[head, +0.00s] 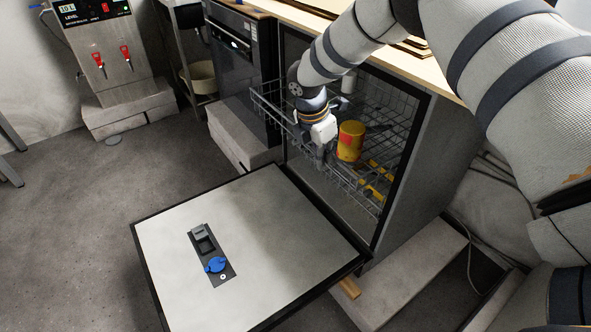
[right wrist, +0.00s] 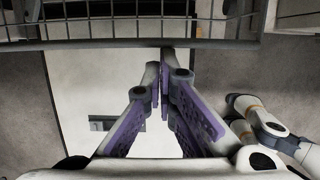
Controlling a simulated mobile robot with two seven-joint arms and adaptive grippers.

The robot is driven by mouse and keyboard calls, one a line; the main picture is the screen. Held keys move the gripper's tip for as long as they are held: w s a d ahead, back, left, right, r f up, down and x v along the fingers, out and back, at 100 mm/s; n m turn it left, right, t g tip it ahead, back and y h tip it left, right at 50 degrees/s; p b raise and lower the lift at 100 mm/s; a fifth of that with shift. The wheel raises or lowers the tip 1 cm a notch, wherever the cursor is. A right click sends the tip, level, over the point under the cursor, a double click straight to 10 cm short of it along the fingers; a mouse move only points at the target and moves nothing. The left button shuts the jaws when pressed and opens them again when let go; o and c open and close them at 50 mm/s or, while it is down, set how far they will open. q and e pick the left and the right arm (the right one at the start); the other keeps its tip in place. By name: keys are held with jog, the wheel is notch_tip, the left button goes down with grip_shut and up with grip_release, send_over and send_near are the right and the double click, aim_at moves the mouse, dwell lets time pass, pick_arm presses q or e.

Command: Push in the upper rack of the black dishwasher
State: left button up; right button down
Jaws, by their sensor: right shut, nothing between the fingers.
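The black dishwasher (head: 432,140) stands with its door (head: 165,225) folded down flat. Its upper wire rack (head: 275,103) sticks out of the opening past the front frame. A yellow cup with a red mark (head: 350,141) shows at the rack. My right gripper (head: 320,152) is at the rack's front side, pointing down, with its fingers shut and empty. In the right wrist view, the closed purple-padded fingers (right wrist: 166,75) reach up to the rack's front bar (right wrist: 100,43); I cannot tell whether they touch it. My left gripper is not in view.
A second dark appliance (head: 243,70) stands left of the dishwasher on a pale block. A wooden worktop (head: 300,15) lies above. A water dispenser (head: 105,50) stands at the back left. The floor left of the door is clear. Cables lie at the right.

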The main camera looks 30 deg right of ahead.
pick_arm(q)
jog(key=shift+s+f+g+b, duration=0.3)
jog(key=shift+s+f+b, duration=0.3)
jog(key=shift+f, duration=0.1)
pick_arm(e)
jog(key=d, duration=0.8)
jog(key=shift+w+d, duration=0.15)
jog(key=shift+d, duration=0.2)
